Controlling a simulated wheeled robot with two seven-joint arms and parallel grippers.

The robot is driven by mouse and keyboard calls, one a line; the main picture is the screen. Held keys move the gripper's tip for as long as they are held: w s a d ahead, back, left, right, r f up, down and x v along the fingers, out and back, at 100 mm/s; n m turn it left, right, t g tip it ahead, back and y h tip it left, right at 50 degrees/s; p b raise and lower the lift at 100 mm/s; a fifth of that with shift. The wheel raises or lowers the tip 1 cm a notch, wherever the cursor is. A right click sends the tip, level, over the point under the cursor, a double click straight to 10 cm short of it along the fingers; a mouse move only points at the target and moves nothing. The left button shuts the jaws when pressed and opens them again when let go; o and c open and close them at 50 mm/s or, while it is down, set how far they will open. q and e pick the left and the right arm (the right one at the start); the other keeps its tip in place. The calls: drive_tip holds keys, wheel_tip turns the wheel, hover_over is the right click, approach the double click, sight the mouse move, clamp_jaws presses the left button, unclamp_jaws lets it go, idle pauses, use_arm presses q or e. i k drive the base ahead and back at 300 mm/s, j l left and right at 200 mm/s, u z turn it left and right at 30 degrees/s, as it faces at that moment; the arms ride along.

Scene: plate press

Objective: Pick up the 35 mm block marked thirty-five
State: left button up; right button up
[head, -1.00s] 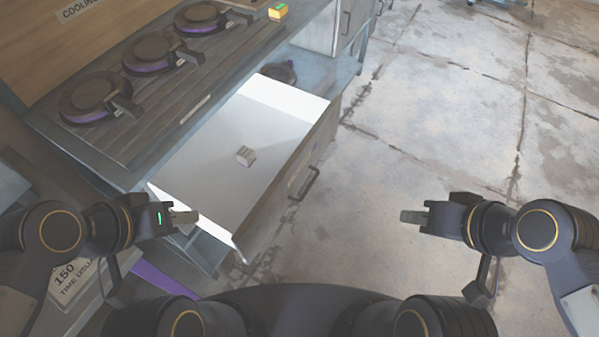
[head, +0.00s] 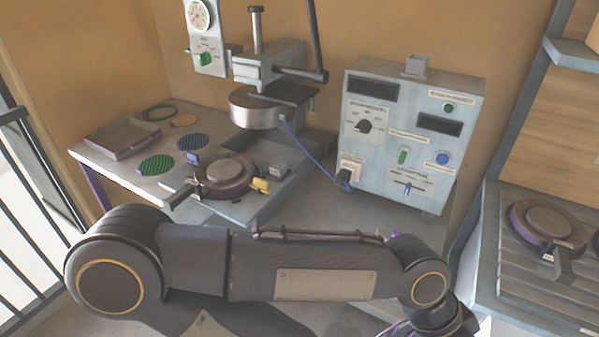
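The drawer and the small grey block seen in it earlier are out of view. No marking reading thirty-five is legible here. A small grey block (head: 278,171) sits on the press table beside a round dark plate mould (head: 228,172); I cannot tell whether it is marked. A small yellow piece (head: 262,185) and a small blue piece (head: 193,158) are at the mould's edges. My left arm crosses the lower part of the view, and its gripper is outside the frame. My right gripper is not in view.
A press (head: 256,108) stands behind the mould. A control box (head: 408,135) with dials and buttons stands to its right. Another round mould (head: 541,222) sits on a ribbed rack at right.

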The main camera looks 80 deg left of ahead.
sight(278, 170)
drive_tip(key=u, duration=3)
drive_tip(key=i+j, duration=0.45)
drive_tip(key=j, duration=0.3)
drive_tip(key=i+j+z, duration=0.1)
drive_tip(key=i+j, duration=0.35)
drive_tip(key=j, duration=0.3)
drive_tip(key=i+j+z, duration=0.1)
drive_tip(key=i+j, duration=0.15)
drive_tip(key=j, duration=0.1)
